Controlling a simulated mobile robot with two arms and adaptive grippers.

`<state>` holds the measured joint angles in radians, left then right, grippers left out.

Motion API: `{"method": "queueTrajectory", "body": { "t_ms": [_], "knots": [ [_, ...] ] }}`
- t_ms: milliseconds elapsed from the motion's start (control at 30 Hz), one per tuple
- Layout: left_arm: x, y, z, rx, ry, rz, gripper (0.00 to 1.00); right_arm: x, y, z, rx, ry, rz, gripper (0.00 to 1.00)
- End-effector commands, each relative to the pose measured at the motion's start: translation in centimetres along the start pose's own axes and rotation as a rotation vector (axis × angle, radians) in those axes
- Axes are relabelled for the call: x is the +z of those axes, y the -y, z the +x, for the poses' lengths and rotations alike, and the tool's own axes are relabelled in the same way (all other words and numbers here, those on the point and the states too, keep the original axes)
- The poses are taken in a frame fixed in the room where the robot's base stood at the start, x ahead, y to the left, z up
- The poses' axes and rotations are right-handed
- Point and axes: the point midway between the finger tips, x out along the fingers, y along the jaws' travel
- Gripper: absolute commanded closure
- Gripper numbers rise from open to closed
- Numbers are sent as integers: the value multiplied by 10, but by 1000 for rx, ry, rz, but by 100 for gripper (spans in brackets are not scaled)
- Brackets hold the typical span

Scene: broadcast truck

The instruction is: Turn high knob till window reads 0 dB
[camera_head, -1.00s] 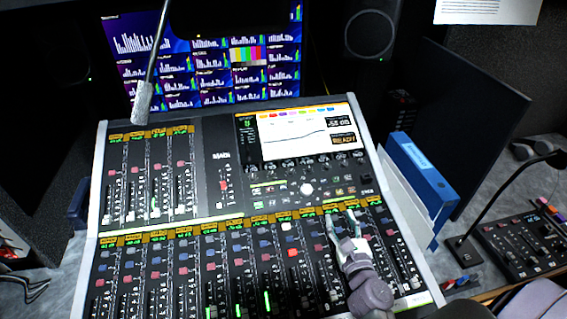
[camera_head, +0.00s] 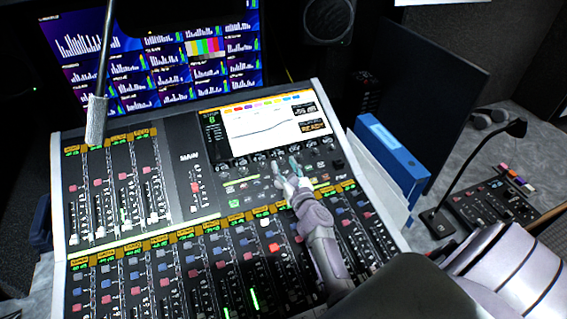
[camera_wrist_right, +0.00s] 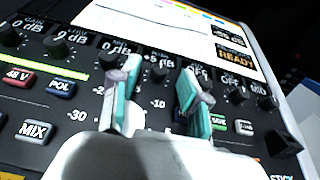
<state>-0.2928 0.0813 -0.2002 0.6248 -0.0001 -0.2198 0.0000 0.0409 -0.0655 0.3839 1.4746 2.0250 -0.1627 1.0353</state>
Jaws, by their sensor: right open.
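The mixing console (camera_head: 180,240) has a row of small dark knobs under its bright screen (camera_head: 262,125). My right gripper (camera_head: 286,168) is open just in front of this row, its two teal-padded fingers pointing at it. In the right wrist view the fingers (camera_wrist_right: 160,70) are spread to either side of one dark knob (camera_wrist_right: 158,74), which sits just past the fingertips; contact is not clear. Which knob is labelled high cannot be made out. My left gripper is not in view.
A gooseneck microphone (camera_head: 97,120) stands over the console's left part. A blue binder (camera_head: 392,152) and papers stand at its right side. Farther right are another microphone (camera_head: 440,222) and a small control box (camera_head: 495,200). Faders (camera_head: 195,190) fill the lower panel.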

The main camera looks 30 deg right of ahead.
Motion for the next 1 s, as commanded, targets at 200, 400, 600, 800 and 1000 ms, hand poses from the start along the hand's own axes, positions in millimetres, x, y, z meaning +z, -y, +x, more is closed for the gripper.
{"method": "queueTrajectory", "body": {
  "t_ms": [200,400,600,800,1000],
  "knots": [
    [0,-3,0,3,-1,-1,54,0,0,12,0,0,-1,54],
    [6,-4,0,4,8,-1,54,0,0,12,0,0,-1,54],
    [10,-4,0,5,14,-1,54,0,0,12,0,0,-1,83],
    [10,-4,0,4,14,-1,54,0,0,12,0,0,-1,100],
    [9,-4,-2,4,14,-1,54,0,1,12,18,-1,-10,100]
  ]
}}
